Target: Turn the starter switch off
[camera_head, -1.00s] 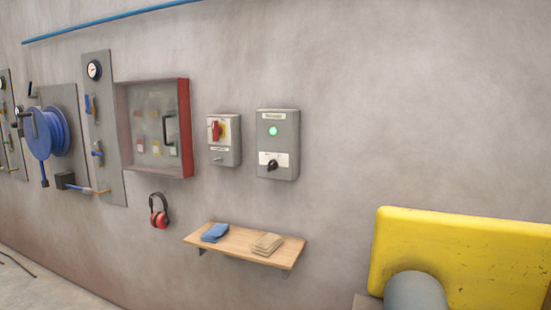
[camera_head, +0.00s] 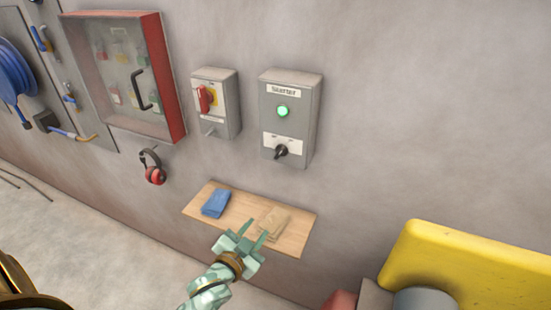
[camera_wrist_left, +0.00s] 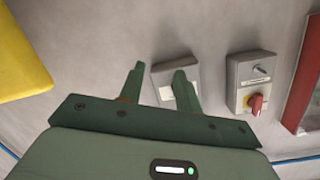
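The starter box (camera_head: 290,118) is a grey wall box labelled "Starter". Its green lamp (camera_head: 282,111) is lit. Its black rotary knob (camera_head: 281,151) sits on a white plate low on the front. My left gripper (camera_head: 255,230) is open and empty, below the starter box and in front of the shelf in the head view. In the left wrist view the two fingers (camera_wrist_left: 158,82) are spread, and the starter box (camera_wrist_left: 176,72) shows upside down behind them. One finger covers part of it, and the knob is hidden there. My right gripper is not in view.
A grey box with a red switch (camera_head: 204,99) hangs left of the starter. A wooden shelf (camera_head: 238,215) below holds a blue cloth (camera_head: 215,204) and a beige cloth (camera_head: 272,223). Red ear defenders (camera_head: 153,170) hang at left. A yellow object (camera_head: 450,262) stands lower right.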

